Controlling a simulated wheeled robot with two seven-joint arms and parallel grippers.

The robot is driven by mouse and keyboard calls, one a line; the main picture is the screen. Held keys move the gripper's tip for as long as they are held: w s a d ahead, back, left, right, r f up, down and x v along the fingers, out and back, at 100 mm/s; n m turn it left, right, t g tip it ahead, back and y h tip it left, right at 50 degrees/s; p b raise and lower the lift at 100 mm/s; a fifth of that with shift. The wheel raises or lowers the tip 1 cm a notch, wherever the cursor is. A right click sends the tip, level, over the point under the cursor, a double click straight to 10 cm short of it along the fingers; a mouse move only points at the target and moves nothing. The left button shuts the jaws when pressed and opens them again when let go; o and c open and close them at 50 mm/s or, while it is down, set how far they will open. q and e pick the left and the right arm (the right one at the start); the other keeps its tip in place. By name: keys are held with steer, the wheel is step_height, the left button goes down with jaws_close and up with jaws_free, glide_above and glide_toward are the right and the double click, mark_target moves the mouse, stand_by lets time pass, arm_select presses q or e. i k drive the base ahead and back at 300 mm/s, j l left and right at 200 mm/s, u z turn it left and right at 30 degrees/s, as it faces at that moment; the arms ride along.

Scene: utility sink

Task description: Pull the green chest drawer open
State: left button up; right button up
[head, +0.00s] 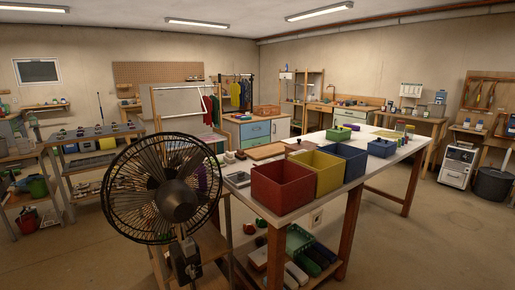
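A low chest (241,119) stands in the middle distance, beyond the large worktable. Neither of my grippers shows in the head view.
A black fan (178,200) stands close in front. The long worktable (404,152) carries red (283,186), yellow (320,172) and blue (343,162) bins and blocks the direct way to the chest. Shelves line the left. Open floor (450,235) lies to the right.

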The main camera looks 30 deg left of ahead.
mark_target(249, 143)
steer(key=j+u, duration=0.15)
steer(key=u, duration=0.9)
steer(key=i+j+u, duration=0.4)
steer(key=j, duration=0.35)
steer(key=i+j+u, duration=0.4)
steer(key=j, duration=0.3)
steer(key=i+j+u, duration=0.4)
steer(key=i+j, duration=0.1)
steer(key=i, duration=0.5)
steer(key=i+j+z, duration=0.15)
steer(key=i, duration=0.45)
steer(key=i+j, duration=0.1)
steer(key=i, duration=0.45)
steer(key=i+z, duration=0.25)
steer(key=i, duration=0.7)
steer(key=i+j+z, duration=0.1)
steer(key=i+z, duration=0.2)
steer(key=i, duration=0.65)
steer(key=i+l+z, duration=0.1)
steer(key=i+z, duration=0.75)
steer(key=i+j+z, duration=0.25)
steer(key=i+z, duration=0.15)
steer(key=i+l+z, duration=0.15)
steer(key=i+z, duration=0.95)
steer(key=i+l+u, duration=0.1)
steer(key=i, duration=2.05)
steer(key=i+u, duration=0.25)
steer(key=i, duration=0.7)
steer(key=i+l+u, duration=0.2)
steer(key=i, duration=0.75)
